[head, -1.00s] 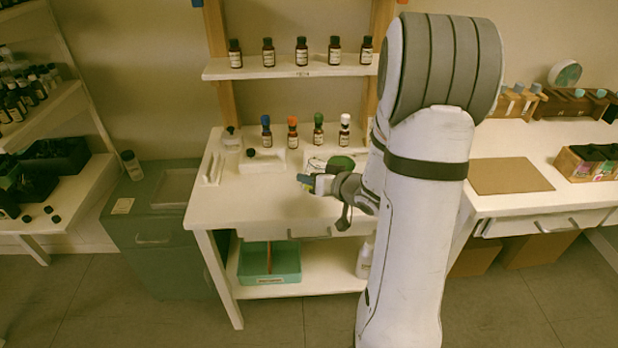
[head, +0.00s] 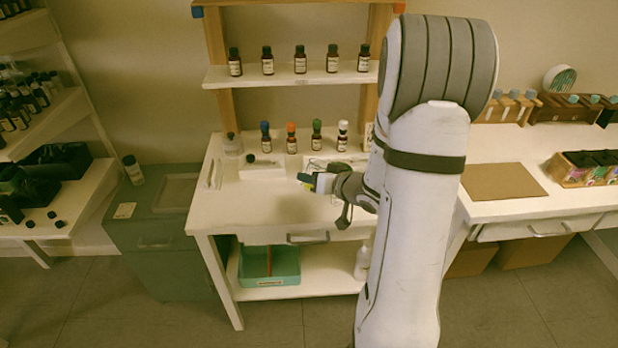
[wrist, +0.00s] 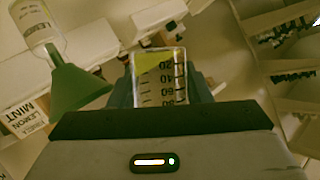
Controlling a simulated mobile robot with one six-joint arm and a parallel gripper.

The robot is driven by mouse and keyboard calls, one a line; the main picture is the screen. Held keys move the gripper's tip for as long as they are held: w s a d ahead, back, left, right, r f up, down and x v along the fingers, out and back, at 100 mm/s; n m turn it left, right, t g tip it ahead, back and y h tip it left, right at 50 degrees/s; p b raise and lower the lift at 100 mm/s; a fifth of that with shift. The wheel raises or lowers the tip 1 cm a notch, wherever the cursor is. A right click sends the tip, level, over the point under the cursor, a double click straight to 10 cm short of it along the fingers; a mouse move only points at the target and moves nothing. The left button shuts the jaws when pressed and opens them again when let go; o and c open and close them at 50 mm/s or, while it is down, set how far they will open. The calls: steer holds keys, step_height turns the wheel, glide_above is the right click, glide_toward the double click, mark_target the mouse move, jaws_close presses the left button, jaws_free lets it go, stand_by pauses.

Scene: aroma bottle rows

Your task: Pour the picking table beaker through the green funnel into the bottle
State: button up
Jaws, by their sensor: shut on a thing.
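My gripper (head: 311,183) is shut on a clear beaker (wrist: 160,72) with dark graduation marks and yellow-green liquid. In the wrist view the beaker sits between the two fingers, and the liquid lies slanted across it. The green funnel (wrist: 76,86) is left of the beaker and apart from it. Its narrow end meets the neck of a clear bottle (wrist: 38,22) with a white label, cut off by the picture edge. In the head view my gripper is low over the white table (head: 250,212); I cannot make out the funnel or its bottle there.
Small dark bottles with coloured caps (head: 291,138) stand along the back of the table, with more on the shelf (head: 285,74) above. A white block (head: 262,166) and a clear glass bottle (head: 233,145) stand left of my gripper. The table front is clear.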

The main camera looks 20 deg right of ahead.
mark_target(316, 161)
steer(key=shift+w+d+r+p, duration=0.1)
steer(key=shift+d+r+p, duration=0.05)
steer(key=shift+r+p, duration=0.5)
steer(key=shift+d+r+p, duration=0.1)
steer(key=shift+r+p, duration=0.4)
steer(key=shift+p, duration=0.2)
steer(key=shift+w+d+r+m+y+p, duration=0.15)
steer(key=shift+d+m+y+p, duration=0.2)
steer(key=shift+p, duration=0.25)
steer(key=shift+d+r+m+y+p, duration=0.1)
steer(key=shift+d+m+y+p, duration=0.15)
steer(key=shift+m+p, duration=0.25)
steer(key=shift+d+r+m+g+y+p, duration=0.1)
steer(key=shift+r+m+g+y+p, duration=0.25)
steer(key=shift+p, duration=0.45)
steer(key=shift+f+m+y, duration=0.4)
steer(key=shift+m+y, duration=0.05)
steer(key=shift+m, duration=0.25)
steer(key=shift+r+m+y+p, duration=0.4)
steer(key=shift+m+p, duration=0.2)
steer(key=shift+p, duration=0.05)
steer(key=shift+f, duration=0.1)
steer(key=shift+w+f+m+y+p, duration=0.1)
steer(key=shift+f+m+y+p, duration=0.15)
steer(key=shift+m+y+p, duration=0.55)
